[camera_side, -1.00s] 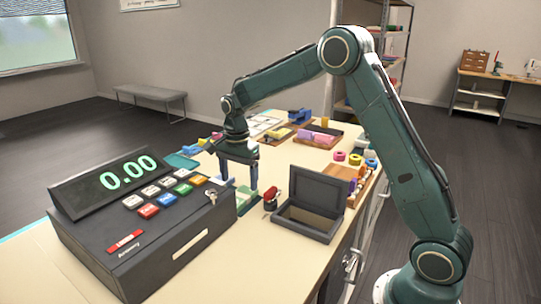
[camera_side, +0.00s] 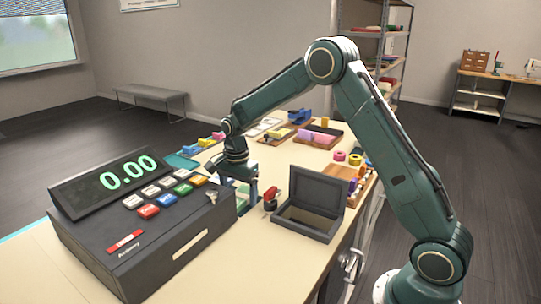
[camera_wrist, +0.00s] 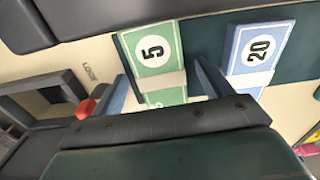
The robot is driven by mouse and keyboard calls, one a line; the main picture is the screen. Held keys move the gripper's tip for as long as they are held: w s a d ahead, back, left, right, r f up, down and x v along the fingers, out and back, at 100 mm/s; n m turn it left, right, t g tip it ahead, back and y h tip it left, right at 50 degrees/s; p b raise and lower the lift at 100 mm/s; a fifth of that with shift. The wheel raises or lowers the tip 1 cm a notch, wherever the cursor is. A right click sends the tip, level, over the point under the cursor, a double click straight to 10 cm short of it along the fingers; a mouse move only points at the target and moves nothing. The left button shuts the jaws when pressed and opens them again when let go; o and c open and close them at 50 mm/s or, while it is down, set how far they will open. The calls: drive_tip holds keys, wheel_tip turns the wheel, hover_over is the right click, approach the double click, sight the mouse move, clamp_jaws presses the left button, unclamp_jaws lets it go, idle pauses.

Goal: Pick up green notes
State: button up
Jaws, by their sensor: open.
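The green notes (camera_wrist: 152,48) are a banded stack marked 5, lying flat on the counter beside the cash register. In the wrist view they lie between the two blue fingers of my gripper (camera_wrist: 162,80), with a gap showing at the left finger; the right finger is close to their edge. In the side view my gripper (camera_side: 239,190) is low over the counter, pointing down, and mostly hides the notes. It is open. I cannot tell whether a finger touches the stack.
Blue notes (camera_wrist: 258,48) marked 20 lie just right of the green ones. The cash register (camera_side: 145,225) stands close on the left. An open dark box (camera_side: 308,205) and a red item (camera_side: 271,197) are on the right. The front counter is clear.

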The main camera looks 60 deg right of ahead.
idle(0.3)
drive_tip(key=c, duration=1.1)
wheel_tip(320, 180, up, 20)
drive_tip(key=shift+r, duration=0.1)
idle(0.7)
wheel_tip(320, 180, up, 5)
hover_over(239, 196)
idle(1.0)
